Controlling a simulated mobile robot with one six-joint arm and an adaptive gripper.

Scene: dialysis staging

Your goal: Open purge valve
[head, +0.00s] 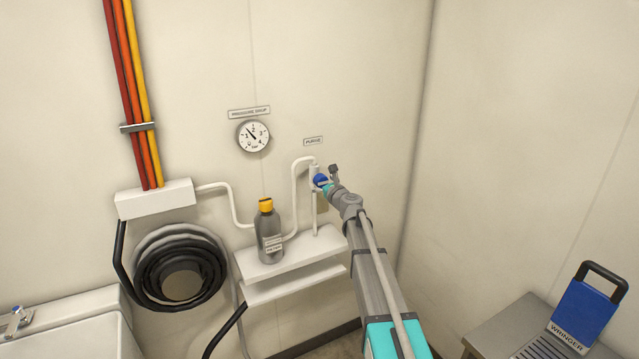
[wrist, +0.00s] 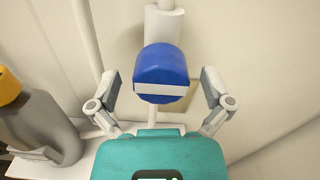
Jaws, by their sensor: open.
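The purge valve has a round blue knob (wrist: 161,72) with a white bar across its face. In the wrist view it sits in front of a white pipe body (wrist: 164,24). In the head view the blue knob (head: 320,180) shows below the PURGE label (head: 313,141), partly covered by my arm. My gripper (wrist: 161,92) is open, with one finger on each side of the knob. Gaps show between both fingers and the knob in the wrist view. In the head view my gripper (head: 327,179) is at the valve.
A grey bottle with a yellow cap (head: 269,235) stands on a white shelf (head: 290,262) left of my arm; it also shows in the wrist view. A pressure gauge (head: 253,135) is on the wall above. A coiled black hose (head: 150,270) hangs left. A blue wringer (head: 585,312) stands right.

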